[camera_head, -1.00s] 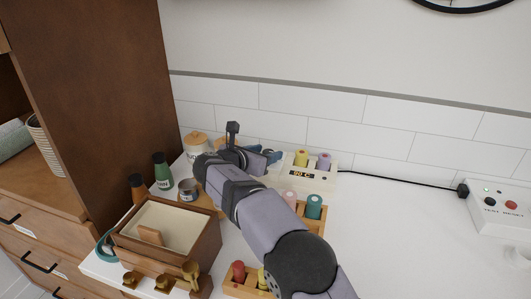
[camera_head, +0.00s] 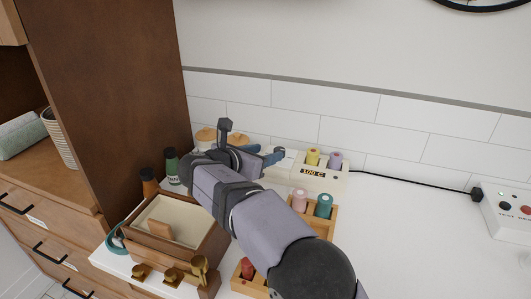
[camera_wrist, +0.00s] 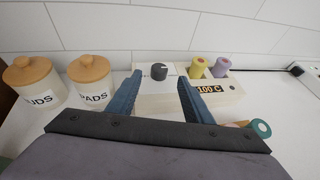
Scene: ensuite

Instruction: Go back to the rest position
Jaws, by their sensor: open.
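My gripper (camera_head: 273,156) is open and empty above the back of the white counter. In the wrist view its two blue fingers (camera_wrist: 159,82) stand apart, with a white heater box (camera_wrist: 160,100) showing between and beyond them. A dark knob (camera_wrist: 159,72) sits on the box. Its display (camera_head: 313,172) reads 100 C. A yellow roll (camera_wrist: 197,67) and a lilac roll (camera_wrist: 220,66) stand upright in its top. My arm crosses the middle of the head view and hides part of the counter.
Two wooden-lidded jars (camera_wrist: 90,80) (camera_wrist: 33,80) stand left of the box. A wooden box (camera_head: 178,225), dark bottles (camera_head: 172,165) and a rack with pink and teal rolls (camera_head: 323,206) surround the arm. A button box (camera_head: 510,212) sits far right. The right counter is mostly clear.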

